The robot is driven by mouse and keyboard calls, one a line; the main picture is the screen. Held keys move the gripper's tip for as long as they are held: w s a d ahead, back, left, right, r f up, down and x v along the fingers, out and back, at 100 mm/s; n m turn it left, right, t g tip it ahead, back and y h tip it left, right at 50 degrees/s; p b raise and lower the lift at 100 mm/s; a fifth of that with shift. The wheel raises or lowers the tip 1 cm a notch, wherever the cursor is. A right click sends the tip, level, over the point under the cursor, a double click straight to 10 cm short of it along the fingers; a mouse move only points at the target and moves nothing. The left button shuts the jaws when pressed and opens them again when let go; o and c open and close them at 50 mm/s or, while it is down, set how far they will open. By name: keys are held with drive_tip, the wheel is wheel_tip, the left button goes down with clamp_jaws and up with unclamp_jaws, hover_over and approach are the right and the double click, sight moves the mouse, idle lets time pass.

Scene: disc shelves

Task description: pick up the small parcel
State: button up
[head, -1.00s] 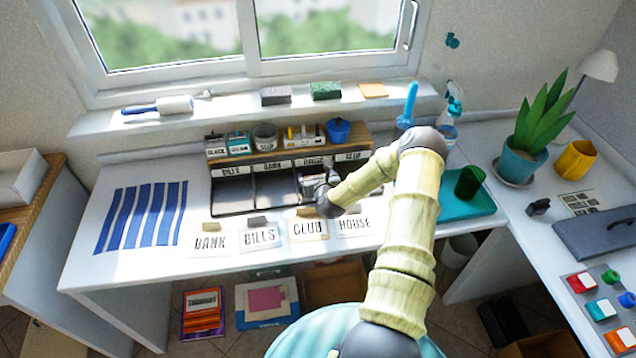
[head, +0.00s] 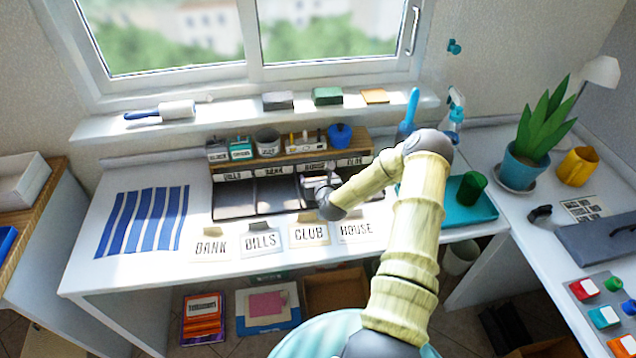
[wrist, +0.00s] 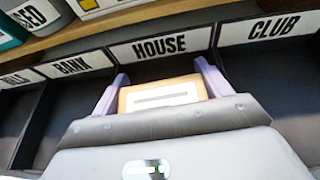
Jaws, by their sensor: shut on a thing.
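The small parcel (wrist: 162,94) is a tan box with a white label, seen in the wrist view between the two purple fingers of my gripper (wrist: 160,78). The fingers are shut on its sides. Behind it is the sorter compartment labelled HOUSE (wrist: 160,46), with BANK (wrist: 76,67) to its left and CLUB (wrist: 274,28) to its right. In the head view my gripper (head: 322,184) is at the HOUSE section of the dark sorter (head: 235,213). My wrist hides most of the parcel there. I cannot tell whether the parcel touches the sorter floor.
Envelopes marked BANK (head: 211,246), BILLS (head: 262,241), CLUB (head: 309,233) and HOUSE (head: 357,230) lie along the desk front. A wooden shelf (head: 290,148) with small containers sits above the sorter. A green cup (head: 472,187) stands on a teal tray (head: 470,214) to the right.

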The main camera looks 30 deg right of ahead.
wheel_tip(320, 180, up, 8)
drive_tip(key=shift+r, duration=0.25)
idle(0.6)
